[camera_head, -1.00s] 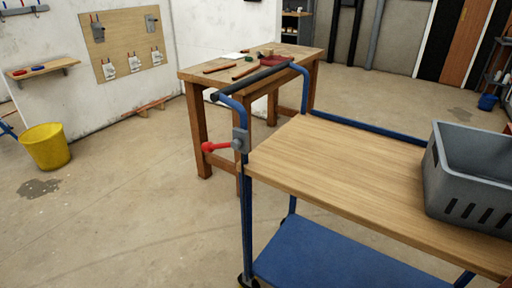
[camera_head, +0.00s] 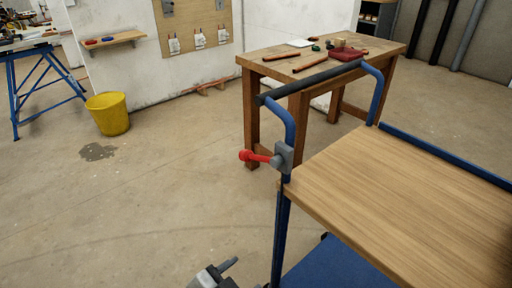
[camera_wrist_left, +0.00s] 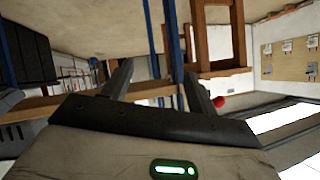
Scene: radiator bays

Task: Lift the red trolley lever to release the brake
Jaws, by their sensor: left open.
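The red trolley lever (camera_head: 258,156) sticks out to the left from a grey block (camera_head: 284,157) on the blue upright of the trolley (camera_head: 400,190), below the dark push handle. It looks roughly level, with a round red knob at its end. My left gripper (camera_head: 222,270) shows at the bottom edge of the head view, below and left of the lever and apart from it. In the left wrist view my left gripper (camera_wrist_left: 160,70) is open with nothing between its fingers. The red knob (camera_wrist_left: 219,102) shows there just right of the right finger, the rest of the lever being hidden. My right gripper is not in view.
A wooden workbench (camera_head: 272,62) with tools stands behind the trolley handle. A yellow bucket (camera_head: 108,114) stands on the floor at left, near a dark stain. The floor left of the trolley is clear. The trolley has a blue lower shelf (camera_head: 340,268).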

